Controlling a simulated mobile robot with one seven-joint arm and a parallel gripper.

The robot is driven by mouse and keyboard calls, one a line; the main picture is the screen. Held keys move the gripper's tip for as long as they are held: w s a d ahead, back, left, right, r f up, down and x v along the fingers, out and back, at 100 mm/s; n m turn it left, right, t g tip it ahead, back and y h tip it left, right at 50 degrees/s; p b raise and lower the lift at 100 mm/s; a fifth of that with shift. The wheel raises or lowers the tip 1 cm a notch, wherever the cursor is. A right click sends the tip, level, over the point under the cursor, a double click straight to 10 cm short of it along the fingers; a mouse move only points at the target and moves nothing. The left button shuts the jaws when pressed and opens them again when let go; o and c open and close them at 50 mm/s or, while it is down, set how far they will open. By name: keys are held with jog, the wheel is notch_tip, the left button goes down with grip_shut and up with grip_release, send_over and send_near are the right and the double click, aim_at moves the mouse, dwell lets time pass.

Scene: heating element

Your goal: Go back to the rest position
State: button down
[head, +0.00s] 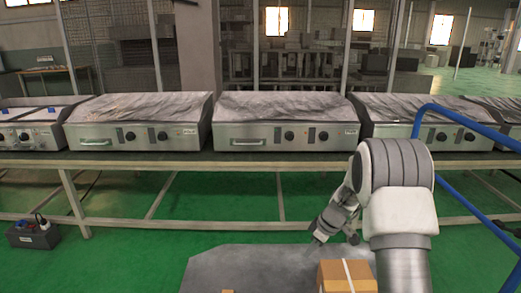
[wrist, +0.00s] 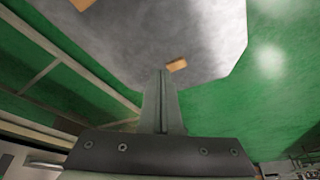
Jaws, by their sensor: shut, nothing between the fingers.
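My gripper (wrist: 162,76) points down the middle of the wrist view, its two fingers together with nothing between them. In the head view my gripper (head: 316,240) hangs at the end of my folded arm, above the grey platform (head: 225,268) and apart from the bench. A small tan block (wrist: 177,65) shows just past the fingertips in the wrist view, and the fingers are not closed on it.
A cardboard box (head: 347,277) sits on the platform at the lower right. Several steel heating units (head: 285,135) line the long bench (head: 200,158). A blue rail (head: 470,122) runs at right. A dark box (head: 34,234) lies on the green floor at left.

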jog(key=s+a+r+m+t+h, duration=0.1)
jog(key=s+r+m, duration=0.1)
jog(key=s+r, duration=0.7)
jog(key=s+a+r+m, duration=0.25)
jog(key=s+r, duration=0.25)
jog(key=r, duration=0.7)
jog(key=s+d+r+m+t+h, duration=0.1)
jog(key=s+r+m, duration=0.2)
jog(key=s, duration=0.7)
jog(key=s+d+r+m+t+h, duration=0.1)
jog(key=s+r+m+t, duration=0.2)
jog(key=s, duration=0.7)
notch_tip(320, 180, up, 24)
jog(key=g+p, duration=0.1)
jog(key=p, duration=2.3)
jog(key=shift+d+g, duration=0.15)
jog(key=shift+g, duration=0.15)
jog(key=shift+d+f+m, duration=0.1)
jog(key=shift+m, duration=0.15)
